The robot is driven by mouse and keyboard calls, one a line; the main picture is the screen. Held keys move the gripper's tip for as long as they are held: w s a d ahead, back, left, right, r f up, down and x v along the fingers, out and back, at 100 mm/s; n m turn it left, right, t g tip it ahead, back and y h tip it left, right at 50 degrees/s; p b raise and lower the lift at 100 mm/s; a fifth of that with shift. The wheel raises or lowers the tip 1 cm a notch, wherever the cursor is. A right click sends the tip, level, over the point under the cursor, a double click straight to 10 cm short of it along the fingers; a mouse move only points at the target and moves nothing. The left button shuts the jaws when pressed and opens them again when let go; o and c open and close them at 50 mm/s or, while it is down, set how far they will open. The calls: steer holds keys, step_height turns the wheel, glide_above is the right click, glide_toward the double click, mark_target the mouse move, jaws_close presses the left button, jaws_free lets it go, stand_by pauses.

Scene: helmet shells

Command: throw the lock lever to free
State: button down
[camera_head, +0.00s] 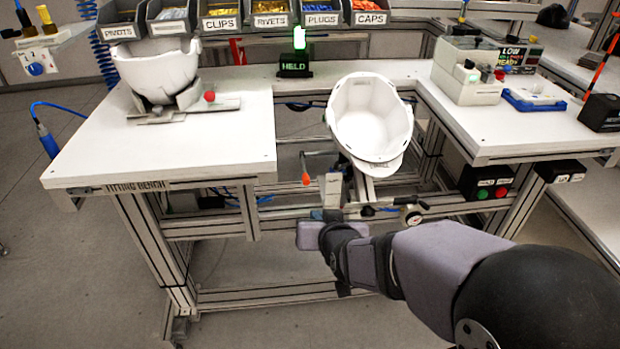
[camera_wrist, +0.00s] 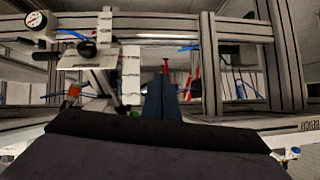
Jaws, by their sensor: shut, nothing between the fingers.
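A lever with an orange-red knob (camera_head: 305,179) stands below and left of the tilted white helmet shell (camera_head: 370,115), which sits in a fixture in the bench gap. I take this for the lock lever. My gripper (camera_head: 318,214) is below the knob, close to the fixture's pale upright block (camera_head: 332,188); I cannot tell whether it touches anything. In the wrist view my gripper (camera_wrist: 161,88) shows as dark shut fingers with nothing held. An orange knob (camera_wrist: 74,90) is left of them, and a red upright part (camera_wrist: 188,78) is just right. A green lamp sign (camera_head: 294,68) reads HELD.
A second white shell (camera_head: 160,75) sits on a stand with a red knob on the left bench top (camera_head: 220,130). A pressure gauge (camera_head: 413,216) and clamp parts are right of my gripper. Bench frame rails surround the gap. Labelled bins line the back.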

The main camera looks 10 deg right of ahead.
steer(key=w+d+r+m+t, duration=0.1)
steer(key=w+r+t, duration=0.2)
steer(key=r, duration=0.4)
steer(key=shift+r+t, duration=0.25)
steer(key=shift+t, duration=0.05)
steer(key=shift+w+p, duration=0.35)
steer(key=shift+p, duration=0.05)
steer(key=p, duration=0.3)
glide_toward(304, 168)
step_height(304, 168, up, 4)
steer(key=w, duration=0.3)
steer(key=shift+s+f, duration=0.2)
steer(key=shift+f, duration=1.7)
steer(key=shift+f, duration=0.15)
